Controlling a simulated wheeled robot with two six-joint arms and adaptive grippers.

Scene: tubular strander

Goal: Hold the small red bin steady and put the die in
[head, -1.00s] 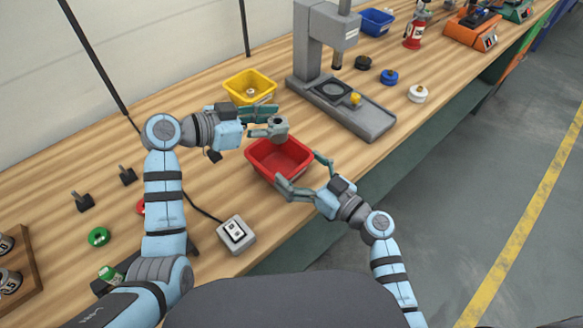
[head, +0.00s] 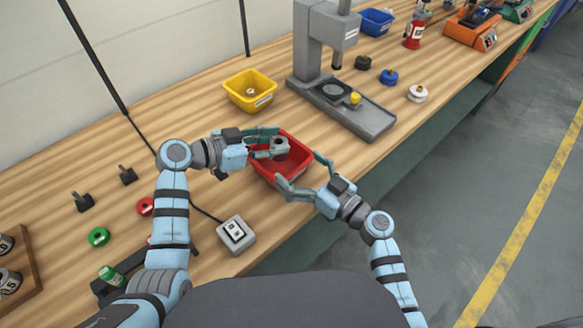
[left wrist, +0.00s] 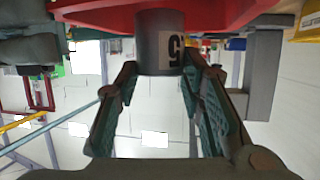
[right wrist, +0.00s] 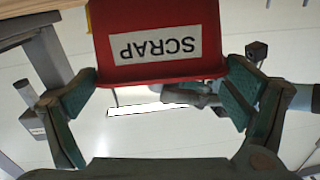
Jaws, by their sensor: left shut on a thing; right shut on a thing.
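The small red bin (head: 290,168) stands at the table's front edge. My right gripper (head: 300,170) is shut on it, one finger on each side. The right wrist view shows the bin's wall with a SCRAP label (right wrist: 155,45) between the fingers. My left gripper (head: 266,144) is shut on the die (head: 281,147), a grey cylinder. In the head view the die appears over the bin's far left part; its height above the floor of the bin is unclear. The left wrist view shows the die (left wrist: 160,42) with a white 5 label, close to the red bin (left wrist: 90,14).
A yellow bin (head: 248,102) with a small part inside stands behind. A grey press (head: 350,115) stands to the right at the back. A grey switch box (head: 237,235) with a cable lies in front of my left arm. Green and red rings lie at left.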

